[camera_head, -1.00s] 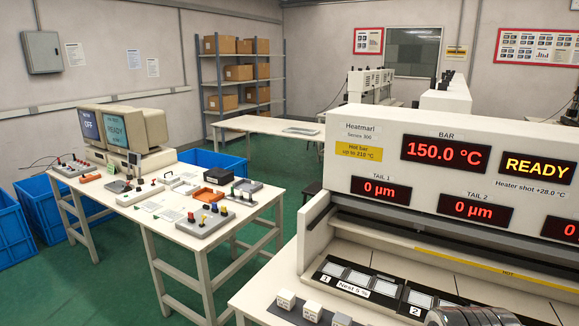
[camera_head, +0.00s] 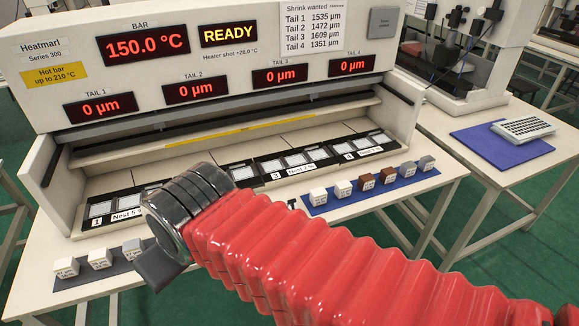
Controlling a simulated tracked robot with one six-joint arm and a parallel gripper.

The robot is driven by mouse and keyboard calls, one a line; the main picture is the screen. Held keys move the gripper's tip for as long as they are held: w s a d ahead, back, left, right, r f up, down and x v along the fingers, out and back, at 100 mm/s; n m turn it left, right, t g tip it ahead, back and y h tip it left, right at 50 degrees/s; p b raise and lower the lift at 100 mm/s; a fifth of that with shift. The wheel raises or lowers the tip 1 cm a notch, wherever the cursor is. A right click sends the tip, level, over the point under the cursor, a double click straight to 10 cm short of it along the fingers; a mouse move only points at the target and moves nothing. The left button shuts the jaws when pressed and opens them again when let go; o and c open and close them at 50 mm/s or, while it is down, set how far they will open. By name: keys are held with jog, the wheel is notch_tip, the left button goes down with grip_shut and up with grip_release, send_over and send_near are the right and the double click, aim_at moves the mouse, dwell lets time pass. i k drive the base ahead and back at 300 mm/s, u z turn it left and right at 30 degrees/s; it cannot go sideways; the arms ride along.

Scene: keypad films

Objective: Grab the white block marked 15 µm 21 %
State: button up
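Two white blocks, one at the far left (camera_head: 66,267) and one beside it (camera_head: 99,258), stand on a dark strip at the front left of the machine table. A light grey block (camera_head: 132,248) stands to their right. Another white block (camera_head: 318,196) stands at the left end of a blue mat. The block markings are too small to read, so I cannot tell which one says 15 µm 21 %. My gripper (camera_head: 162,268) shows as a dark piece below the metal rings of my red arm, just right of the grey block. Its fingers are not clear.
The Heatmarl machine (camera_head: 225,60) stands behind, with numbered nests along its front. The blue mat (camera_head: 372,193) also holds several brown and grey blocks. My red arm covers the table's front middle. A keyboard (camera_head: 523,129) lies on a blue pad at the right.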

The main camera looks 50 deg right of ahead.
aim_at(343, 189)
jog(key=z, duration=1.7)
jog(key=k, duration=0.95)
jog(key=z, duration=0.35)
jog(key=i, duration=0.85)
